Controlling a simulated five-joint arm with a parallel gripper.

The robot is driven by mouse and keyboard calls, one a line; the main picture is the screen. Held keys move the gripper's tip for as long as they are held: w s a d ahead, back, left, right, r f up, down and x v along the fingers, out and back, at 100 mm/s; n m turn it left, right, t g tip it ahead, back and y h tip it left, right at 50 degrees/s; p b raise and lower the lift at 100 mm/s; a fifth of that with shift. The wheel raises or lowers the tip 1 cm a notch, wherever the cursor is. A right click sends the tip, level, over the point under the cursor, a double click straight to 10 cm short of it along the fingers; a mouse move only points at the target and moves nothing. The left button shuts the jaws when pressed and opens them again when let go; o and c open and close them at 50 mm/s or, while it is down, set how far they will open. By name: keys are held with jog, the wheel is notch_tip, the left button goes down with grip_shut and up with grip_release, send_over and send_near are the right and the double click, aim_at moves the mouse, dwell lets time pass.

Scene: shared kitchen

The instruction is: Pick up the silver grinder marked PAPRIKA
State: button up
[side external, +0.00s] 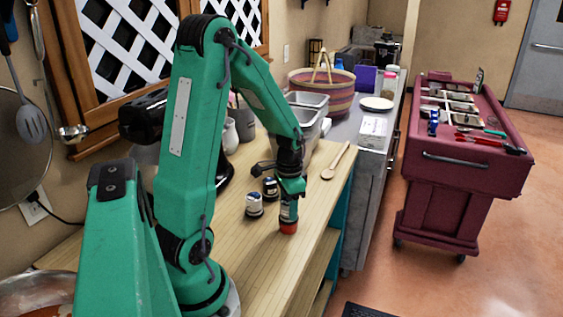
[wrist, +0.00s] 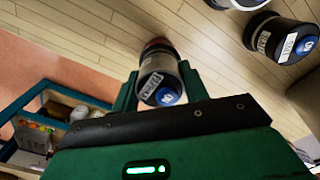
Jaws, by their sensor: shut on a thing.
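My gripper (side external: 289,196) points down over the wooden counter (side external: 255,245) and is shut on a grinder (side external: 288,226) with a red base. In the wrist view the same grinder (wrist: 158,66) sits between the two fingers of my gripper (wrist: 160,82). It has a silver body, a dark blue cap and a white label whose small text I cannot read surely. The grinder looks upright; I cannot tell whether its base touches the counter.
Two similar grinders with white labels stand close by, a nearer one (side external: 254,205) and a farther one (side external: 270,187). A wooden spoon (side external: 336,161) lies behind, near the counter's right edge. A woven basket (side external: 318,90) stands farther back. The counter in front is clear.

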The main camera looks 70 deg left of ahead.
jog(key=shift+r, duration=0.7)
jog(key=r, duration=0.3)
jog(key=shift+w+d, duration=0.1)
jog(key=shift+d, duration=0.3)
jog(key=d+r, duration=0.6)
jog(key=d, duration=0.5)
jog(key=shift+r, duration=0.15)
jog(key=shift+w, duration=0.1)
jog(key=shift+a, duration=0.1)
